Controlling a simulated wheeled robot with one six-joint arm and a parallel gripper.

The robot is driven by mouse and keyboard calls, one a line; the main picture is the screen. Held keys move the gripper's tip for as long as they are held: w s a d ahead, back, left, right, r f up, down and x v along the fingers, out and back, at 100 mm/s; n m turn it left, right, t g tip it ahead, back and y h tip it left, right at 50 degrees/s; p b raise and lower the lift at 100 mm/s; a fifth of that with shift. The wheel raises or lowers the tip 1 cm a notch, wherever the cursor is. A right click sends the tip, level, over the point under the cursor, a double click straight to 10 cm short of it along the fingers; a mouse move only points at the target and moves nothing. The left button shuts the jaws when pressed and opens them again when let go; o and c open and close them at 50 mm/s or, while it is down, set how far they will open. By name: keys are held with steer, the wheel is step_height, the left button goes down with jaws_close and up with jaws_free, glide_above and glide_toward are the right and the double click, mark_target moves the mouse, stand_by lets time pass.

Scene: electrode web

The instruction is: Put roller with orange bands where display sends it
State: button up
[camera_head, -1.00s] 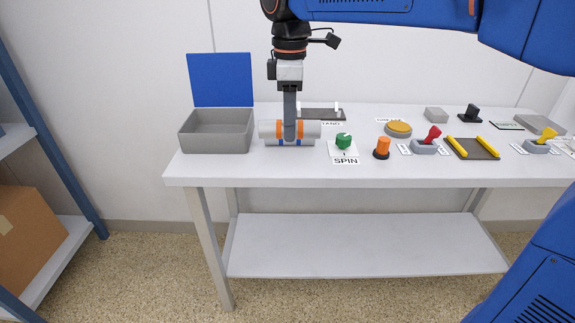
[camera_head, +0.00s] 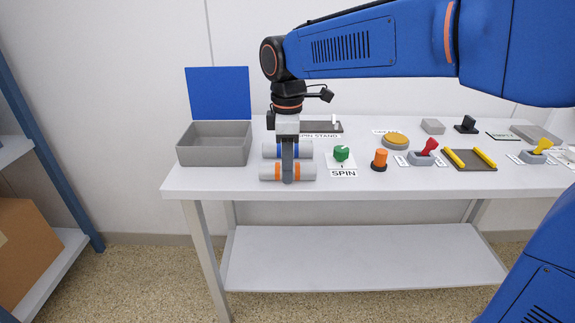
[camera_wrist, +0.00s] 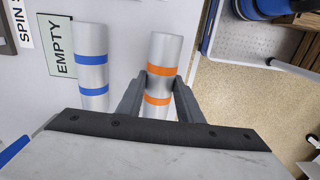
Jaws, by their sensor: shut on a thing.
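The roller with orange bands (camera_head: 267,172) is a pale grey cylinder near the table's front left. My gripper (camera_head: 288,180) points down and is shut on it at its middle. In the wrist view the orange-banded roller (camera_wrist: 163,72) lies between my two fingers (camera_wrist: 158,95), with one orange band on either side of them. A similar roller with blue bands (camera_head: 304,149) lies just behind it, apart from it in the wrist view (camera_wrist: 92,70). I cannot tell whether the held roller touches the table. The display's face is not readable.
A grey box with raised blue lid (camera_head: 214,150) stands left. The spin stand (camera_head: 325,126) is behind. An EMPTY label (camera_wrist: 58,45) is beside the blue-banded roller.

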steer(key=shift+f, duration=0.1)
steer(key=o, duration=1.3)
step_height(320, 180, up, 12)
steer(key=shift+r, duration=0.15)
steer(key=s+d+f+m+t, duration=0.1)
steer(key=s+d+f+m, duration=0.1)
steer(key=d, duration=0.3)
steer(key=s+d+f+m, duration=0.1)
steer(key=s+d+m, duration=0.15)
steer(key=d, duration=0.35)
steer(key=s+d+f+m+t, duration=0.1)
steer(key=s+d+f+m, duration=0.3)
steer(key=s+d+f, duration=0.1)
steer(key=s+d+f+m+t, duration=0.1)
steer(key=s+d+f+m, duration=0.3)
steer(key=s+d+f, duration=0.1)
steer(key=s+d+f+m+t, duration=0.1)
steer(key=s+d+f+m, duration=0.4)
steer(key=s+d+f, duration=0.1)
steer(key=shift+s+f+t, duration=0.1)
steer(key=shift+f+t, duration=0.3)
steer(key=shift+f, duration=0.2)
